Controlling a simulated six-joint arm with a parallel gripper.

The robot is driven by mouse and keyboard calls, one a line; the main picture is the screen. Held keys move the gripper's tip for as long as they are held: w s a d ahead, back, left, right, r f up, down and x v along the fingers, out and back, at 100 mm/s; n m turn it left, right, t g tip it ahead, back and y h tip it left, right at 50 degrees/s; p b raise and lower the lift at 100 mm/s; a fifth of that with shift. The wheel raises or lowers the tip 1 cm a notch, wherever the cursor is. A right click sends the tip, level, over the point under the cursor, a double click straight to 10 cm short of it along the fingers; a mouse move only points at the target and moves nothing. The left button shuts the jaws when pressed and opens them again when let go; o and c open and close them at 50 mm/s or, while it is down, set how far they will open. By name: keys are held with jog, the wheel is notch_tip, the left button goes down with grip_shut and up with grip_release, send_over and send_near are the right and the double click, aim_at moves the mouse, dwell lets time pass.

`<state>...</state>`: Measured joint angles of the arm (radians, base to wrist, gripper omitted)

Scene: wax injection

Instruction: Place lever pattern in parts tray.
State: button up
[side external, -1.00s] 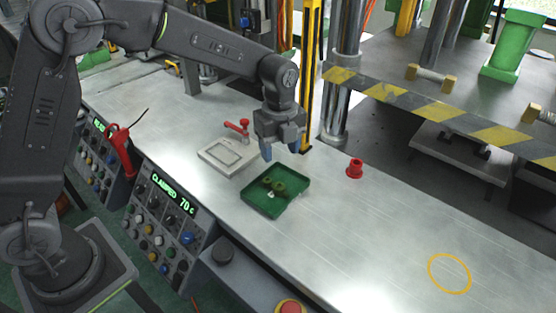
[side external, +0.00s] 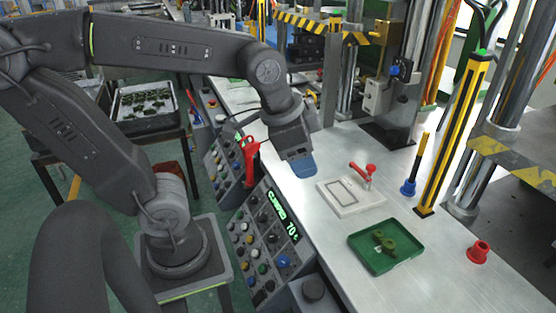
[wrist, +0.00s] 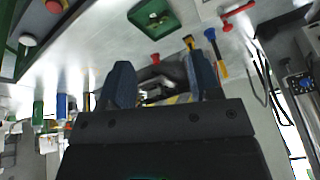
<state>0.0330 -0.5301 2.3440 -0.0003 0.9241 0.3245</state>
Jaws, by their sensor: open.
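The green lever pattern (side external: 388,245), with rounded ends, lies in the green parts tray (side external: 366,258), inside its rim. The wrist view also shows the tray (wrist: 136,17) at the top, with the pattern in it, too small to make out in detail. My gripper (side external: 301,168) is over the bench to the left of the tray, beyond the pale mould plate, and clear of both. Its two blue fingers stand apart in the wrist view (wrist: 163,80), with nothing held between them.
The pale mould plate (side external: 336,204) with a red toggle clamp (side external: 366,172) lies between my gripper and the tray. A blue and yellow tool (side external: 410,186) and a red cup-like part (side external: 479,251) stand nearby. A yellow-black post (side external: 452,140) rises behind. The control panel (side external: 262,236) lines the front edge.

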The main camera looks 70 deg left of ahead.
jog(key=s+n, duration=0.2)
jog(key=s, duration=0.1)
jog(key=s+a+f+n+t, duration=0.1)
jog(key=n, duration=0.1)
jog(key=shift+s, duration=0.15)
jog(key=shift+d, duration=0.1)
dwell(1.0)
